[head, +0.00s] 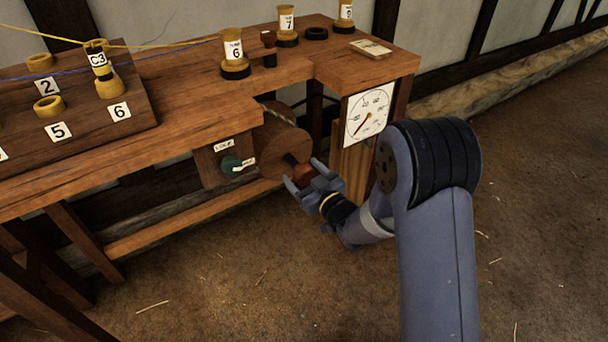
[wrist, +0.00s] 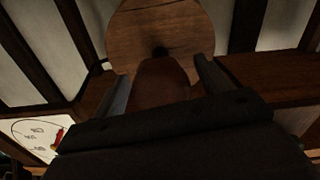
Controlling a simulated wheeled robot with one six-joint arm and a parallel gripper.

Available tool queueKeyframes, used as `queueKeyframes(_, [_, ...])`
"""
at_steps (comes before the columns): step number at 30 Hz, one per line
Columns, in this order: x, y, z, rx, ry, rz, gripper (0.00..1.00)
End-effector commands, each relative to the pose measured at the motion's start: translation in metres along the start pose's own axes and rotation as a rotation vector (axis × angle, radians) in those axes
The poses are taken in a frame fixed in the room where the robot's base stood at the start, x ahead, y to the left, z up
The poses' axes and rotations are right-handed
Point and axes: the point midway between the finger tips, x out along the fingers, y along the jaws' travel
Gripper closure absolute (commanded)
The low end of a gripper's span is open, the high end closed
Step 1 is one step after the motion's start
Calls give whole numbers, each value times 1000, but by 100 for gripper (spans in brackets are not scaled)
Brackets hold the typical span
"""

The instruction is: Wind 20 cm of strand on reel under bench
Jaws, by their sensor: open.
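The wooden reel (head: 280,148) hangs under the bench (head: 200,108), its round flange facing out. A reddish-brown crank knob (head: 303,172) stands out from it. My gripper (head: 304,184) is at the knob with its jaws open, one finger on each side. In the wrist view the knob (wrist: 163,80) sits between the two fingers, with the reel flange (wrist: 160,35) behind it; I cannot tell whether a finger touches it. A bit of pale strand (head: 277,115) shows at the top of the reel. The dial (head: 368,114) on the bench's right end has a red needle toward its lower left.
A green knob (head: 231,164) on a labelled panel is left of the reel. Spools 6 (head: 234,58) and 7 (head: 287,27) stand on the bench. A numbered rack (head: 78,105) is at left, with yellow and blue strands above it. The floor in front is clear.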

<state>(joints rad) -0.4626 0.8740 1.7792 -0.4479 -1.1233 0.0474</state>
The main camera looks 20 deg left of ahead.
Motion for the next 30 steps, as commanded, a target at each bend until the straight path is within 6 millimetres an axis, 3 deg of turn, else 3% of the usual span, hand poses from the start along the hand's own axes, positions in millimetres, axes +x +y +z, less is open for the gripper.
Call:
queueKeyframes(6, [0,0,0,0,0,0,28])
queueKeyframes(22, [0,0,0,0,1,0,71])
queueKeyframes(30, [0,0,0,24,1,0,72])
